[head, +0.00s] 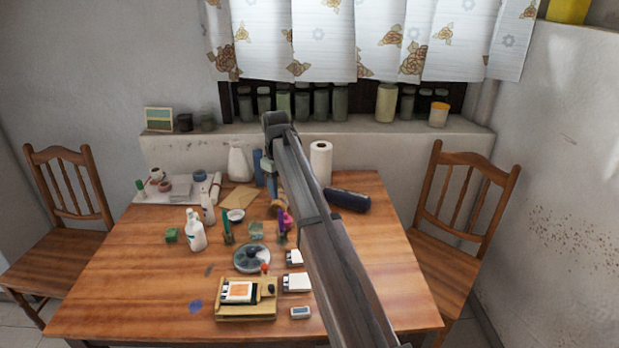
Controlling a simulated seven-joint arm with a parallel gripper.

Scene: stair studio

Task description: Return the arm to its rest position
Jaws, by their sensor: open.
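My arm reaches from the bottom right up over the wooden table (130,290). My gripper (271,184) hangs from the arm's far end, pointing down over the back middle of the table. It is small in view and partly covered by my forearm. It is open, and I see nothing held in it. The arm covers part of the table's right half.
A paper towel roll (321,163), a dark cylindrical case (347,200), a white jug (238,162) and a white bottle (195,230) stand or lie around. A wooden tray (246,312) is in front. Chairs flank the table. Jars line the windowsill (375,125). The table's front left is mostly clear.

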